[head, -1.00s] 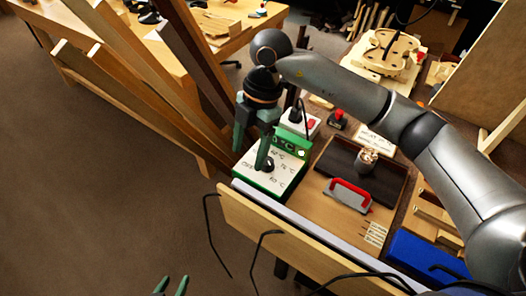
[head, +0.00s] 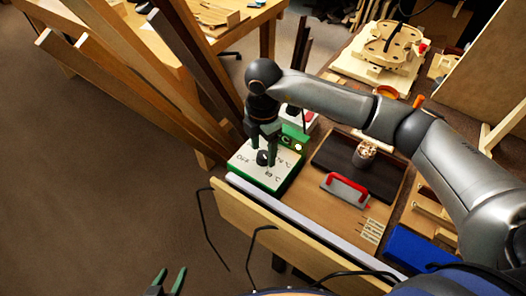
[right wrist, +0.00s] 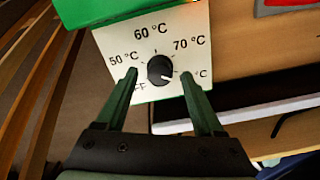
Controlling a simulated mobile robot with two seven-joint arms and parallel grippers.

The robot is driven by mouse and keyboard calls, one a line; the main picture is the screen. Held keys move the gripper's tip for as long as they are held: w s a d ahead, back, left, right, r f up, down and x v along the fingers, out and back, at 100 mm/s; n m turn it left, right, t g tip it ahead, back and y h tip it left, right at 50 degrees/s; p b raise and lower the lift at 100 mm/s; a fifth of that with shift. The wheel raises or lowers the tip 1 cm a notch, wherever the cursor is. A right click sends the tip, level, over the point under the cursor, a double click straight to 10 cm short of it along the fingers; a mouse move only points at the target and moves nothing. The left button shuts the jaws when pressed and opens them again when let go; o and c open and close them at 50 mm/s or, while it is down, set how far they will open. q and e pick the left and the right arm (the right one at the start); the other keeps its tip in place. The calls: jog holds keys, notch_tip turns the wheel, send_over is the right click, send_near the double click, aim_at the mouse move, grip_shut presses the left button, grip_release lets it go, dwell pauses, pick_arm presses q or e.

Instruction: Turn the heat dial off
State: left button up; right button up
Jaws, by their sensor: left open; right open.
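The heat dial is a round black knob (right wrist: 160,69) on the white face of a green control box (head: 262,168). In the right wrist view its white mark points to the lower right, towards a partly hidden °C label right of OFF. The labels 50, 60 and 70 °C (right wrist: 188,43) are readable; OFF is partly covered by a finger. My right gripper (right wrist: 160,90) is open, its green fingertips on either side of the knob with gaps visible. In the head view it (head: 263,155) is over the box. My left gripper (head: 168,282) is open and empty at the bottom edge, far from the box.
Wooden boards (head: 130,75) lean left of the box. A dark tray (head: 345,160) with a small pot (head: 365,153) and a red-handled tool (head: 346,190) lie to its right. A pale rail (head: 300,220) runs along the bench's front edge.

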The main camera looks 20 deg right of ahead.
jog(key=shift+f, duration=0.75)
jog(key=shift+c, duration=0.3)
grip_shut()
